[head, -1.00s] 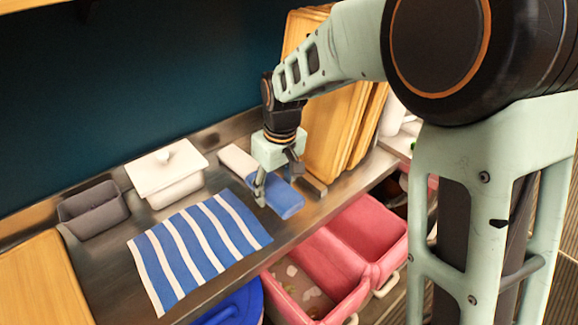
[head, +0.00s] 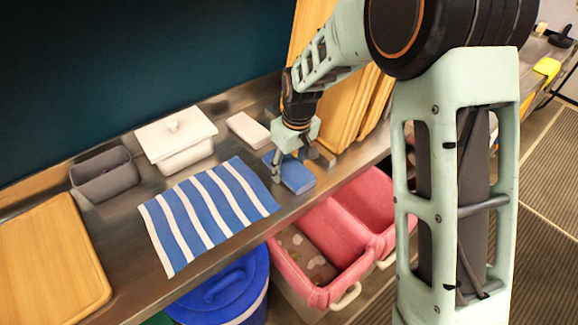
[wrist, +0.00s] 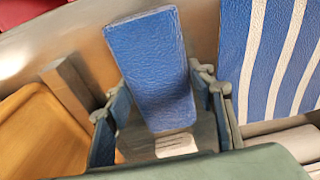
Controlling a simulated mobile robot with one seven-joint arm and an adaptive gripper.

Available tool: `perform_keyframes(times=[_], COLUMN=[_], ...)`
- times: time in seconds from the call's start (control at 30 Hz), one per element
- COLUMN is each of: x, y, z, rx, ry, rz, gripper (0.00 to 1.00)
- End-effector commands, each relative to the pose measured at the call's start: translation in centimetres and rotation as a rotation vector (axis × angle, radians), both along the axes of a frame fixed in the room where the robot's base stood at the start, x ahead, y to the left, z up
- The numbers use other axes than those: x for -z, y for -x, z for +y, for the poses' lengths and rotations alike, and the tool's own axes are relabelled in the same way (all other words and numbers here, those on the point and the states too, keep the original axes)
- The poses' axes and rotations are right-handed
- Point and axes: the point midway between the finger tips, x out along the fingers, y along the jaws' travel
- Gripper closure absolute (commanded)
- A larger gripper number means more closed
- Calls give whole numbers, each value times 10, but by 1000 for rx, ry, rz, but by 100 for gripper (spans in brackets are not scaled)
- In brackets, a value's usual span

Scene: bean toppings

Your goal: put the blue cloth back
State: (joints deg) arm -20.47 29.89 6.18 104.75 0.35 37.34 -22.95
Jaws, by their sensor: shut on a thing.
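The blue cloth (head: 298,178) is a folded, oblong pad at the right part of the metal counter, beside the wooden boards. My gripper (head: 298,160) points down over it, its fingers on either side of the cloth. In the wrist view the blue cloth (wrist: 150,65) lies lengthwise between the two fingers of my gripper (wrist: 160,110), which is shut on it. The cloth is at or very near the counter surface; I cannot tell whether it is lifted. Its far end is partly hidden by my gripper in the head view.
A blue-and-white striped cloth (head: 208,212) lies left of my gripper. A white folded pad (head: 248,130), a white lidded dish (head: 177,145) and a grey bin (head: 105,175) stand along the back. Upright wooden boards (head: 350,110) are close on the right. Pink bins (head: 325,240) sit below the counter's front edge.

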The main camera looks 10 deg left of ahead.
Motion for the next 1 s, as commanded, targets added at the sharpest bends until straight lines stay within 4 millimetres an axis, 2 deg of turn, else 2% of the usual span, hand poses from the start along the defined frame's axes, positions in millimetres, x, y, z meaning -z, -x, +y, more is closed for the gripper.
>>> perform_keyframes(times=[0.07,0.1,0.23,0.5,0.63,0.77,1.0], x=[4,3,3,2,-7,-29,-82], y=[0,0,0,0,0,2,7], z=[0,0,0,0,0,-3,-9], rx=[0,0,0,0,0,1,1], ry=[0,0,1,1,-1,-2,-2], rz=[0,0,1,1,-2,-3,-4], gripper=[81,46,33,33,33,33,33])
